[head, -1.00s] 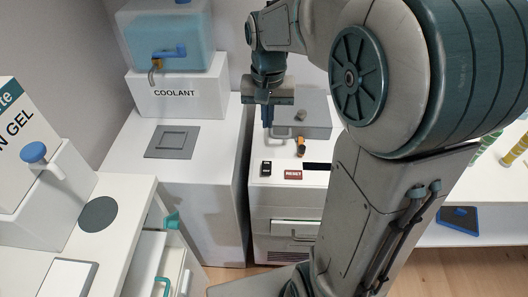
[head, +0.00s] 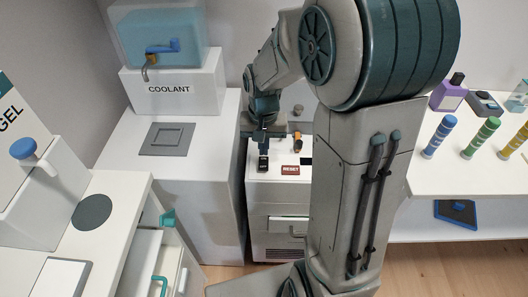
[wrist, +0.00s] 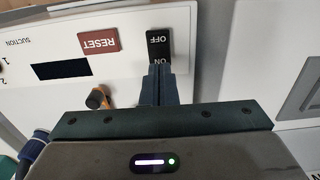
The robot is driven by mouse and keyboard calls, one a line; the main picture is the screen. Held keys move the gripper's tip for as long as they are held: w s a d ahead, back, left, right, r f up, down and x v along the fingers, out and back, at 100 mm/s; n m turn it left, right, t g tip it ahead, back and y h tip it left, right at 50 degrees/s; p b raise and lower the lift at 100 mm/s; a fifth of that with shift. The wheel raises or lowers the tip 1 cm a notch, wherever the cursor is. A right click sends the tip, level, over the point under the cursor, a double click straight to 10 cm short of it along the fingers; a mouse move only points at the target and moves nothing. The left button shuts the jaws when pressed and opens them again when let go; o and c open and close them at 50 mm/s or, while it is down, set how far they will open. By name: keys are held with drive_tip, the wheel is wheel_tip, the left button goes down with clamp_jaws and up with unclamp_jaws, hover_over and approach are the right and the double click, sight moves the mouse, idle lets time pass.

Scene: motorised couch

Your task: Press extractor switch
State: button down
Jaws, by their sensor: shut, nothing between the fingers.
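The black rocker switch (head: 263,164), marked OFF and ON, sits on the white panel top of a cabinet, left of the red RESET label. In the wrist view the switch (wrist: 158,42) is straight ahead of the fingertips, with its ON end nearest them. My gripper (head: 263,148) is shut and empty, pointing down just over the switch. In the wrist view the shut fingertips (wrist: 157,72) overlap the edge of the ON end. I cannot tell whether they touch it.
The red RESET label (wrist: 99,41), a dark display (wrist: 61,71) and an orange-and-black knob (wrist: 98,97) share the panel. The white COOLANT dispenser (head: 172,90) stands on a counter at left. Several coloured tubes stand on the right shelf (head: 450,180).

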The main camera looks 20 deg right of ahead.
drive_tip(key=shift+f, duration=1.1)
